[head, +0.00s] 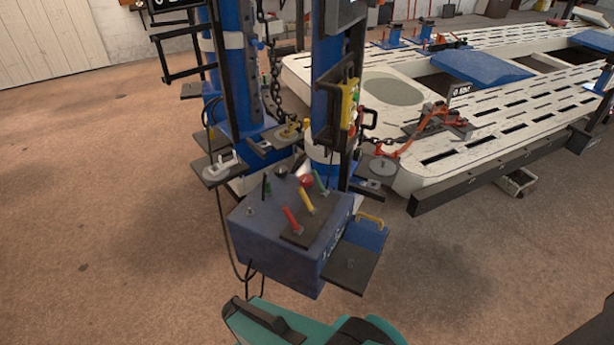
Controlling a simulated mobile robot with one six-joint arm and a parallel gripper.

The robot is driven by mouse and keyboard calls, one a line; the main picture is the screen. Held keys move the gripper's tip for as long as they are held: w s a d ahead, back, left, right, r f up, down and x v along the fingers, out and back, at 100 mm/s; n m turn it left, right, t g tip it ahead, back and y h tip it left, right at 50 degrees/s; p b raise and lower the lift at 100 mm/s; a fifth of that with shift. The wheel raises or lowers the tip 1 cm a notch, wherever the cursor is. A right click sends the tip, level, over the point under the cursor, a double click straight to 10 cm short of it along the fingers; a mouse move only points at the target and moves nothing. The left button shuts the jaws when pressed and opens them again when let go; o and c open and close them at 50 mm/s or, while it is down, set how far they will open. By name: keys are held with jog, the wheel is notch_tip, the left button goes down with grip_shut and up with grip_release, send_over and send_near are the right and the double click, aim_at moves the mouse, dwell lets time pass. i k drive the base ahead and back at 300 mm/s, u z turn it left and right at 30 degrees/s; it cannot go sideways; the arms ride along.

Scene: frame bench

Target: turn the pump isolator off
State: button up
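A blue pump box (280,250) stands in the middle of the head view, at the foot of the blue columns. Its top carries several levers: a red-handled lever (292,220) and a yellow-handled lever (306,200) on a dark plate, a green-handled lever (320,182) and a dark green lever (265,188). A red knob (305,181) and a black ball knob (281,171) sit at its back. I cannot tell which of these is the pump isolator, or its setting. No gripper fingers show. Teal and black parts at the bottom edge look like mine.
Blue columns (328,100) rise behind the box, with a hanging chain (273,65) and side shelves. A dark plate (350,262) juts from the box's right side. A slotted white frame bench (500,80) fills the right. The brown floor (110,200) on the left is clear.

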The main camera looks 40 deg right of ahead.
aim_at(306, 179)
jog(key=u, duration=0.05)
jog(key=i, duration=1)
jog(key=z, duration=0.1)
